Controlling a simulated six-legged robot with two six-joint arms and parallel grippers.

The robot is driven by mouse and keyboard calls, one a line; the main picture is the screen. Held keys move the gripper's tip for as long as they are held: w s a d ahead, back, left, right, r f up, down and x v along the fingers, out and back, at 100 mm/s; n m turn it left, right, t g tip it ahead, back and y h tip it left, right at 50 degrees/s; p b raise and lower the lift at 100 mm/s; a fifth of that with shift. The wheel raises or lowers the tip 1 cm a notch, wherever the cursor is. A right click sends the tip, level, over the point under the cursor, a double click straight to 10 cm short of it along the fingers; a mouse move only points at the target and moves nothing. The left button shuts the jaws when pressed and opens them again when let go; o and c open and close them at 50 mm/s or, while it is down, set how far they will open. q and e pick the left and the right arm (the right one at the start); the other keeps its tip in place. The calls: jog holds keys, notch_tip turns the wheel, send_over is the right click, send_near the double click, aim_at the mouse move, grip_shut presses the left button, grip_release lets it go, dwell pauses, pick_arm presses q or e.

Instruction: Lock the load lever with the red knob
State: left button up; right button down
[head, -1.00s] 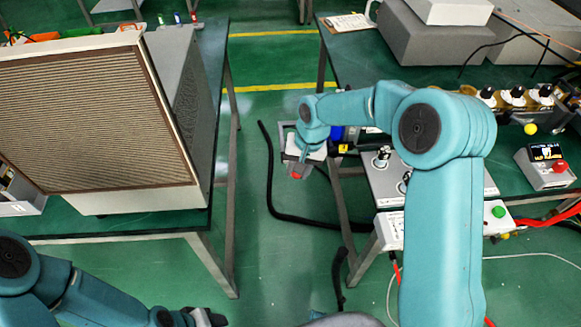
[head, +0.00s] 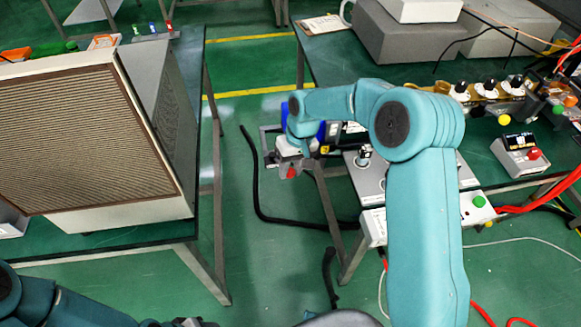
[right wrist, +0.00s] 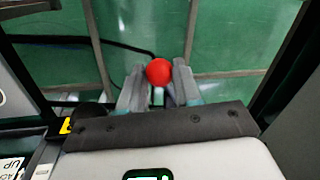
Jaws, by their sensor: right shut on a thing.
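The red knob (head: 291,172) shows just below my right gripper (head: 288,160), at the left end of the right bench in the head view. In the right wrist view the round red knob (right wrist: 159,71) sits between the two grey fingers of my right gripper (right wrist: 160,88), which is shut on it. The lever's shaft is mostly hidden by the fingers and the dark bar in front. My left gripper (head: 186,322) is barely in the head view at the bottom edge, far from the knob; its fingers are cut off.
The right bench (head: 322,62) carries a grey panel box (head: 372,185), a small control box (head: 520,153) and grey blocks (head: 412,40). A large louvred cabinet (head: 90,140) stands on the left table. A black cable (head: 254,190) lies on the open green floor between them.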

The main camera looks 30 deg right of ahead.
jog(key=shift+w+r, duration=0.15)
jog(key=shift+w, duration=0.05)
jog(key=c, duration=0.9)
grip_release()
jog(key=shift+o, duration=0.6)
jog(key=shift+s, duration=0.1)
jog(key=d+r, duration=0.3)
jog(key=r, duration=1.2)
jog(key=shift+r+p, duration=0.3)
jog(key=shift+r, duration=0.1)
jog(key=shift+s+d, duration=0.1)
jog(key=shift+s, duration=0.1)
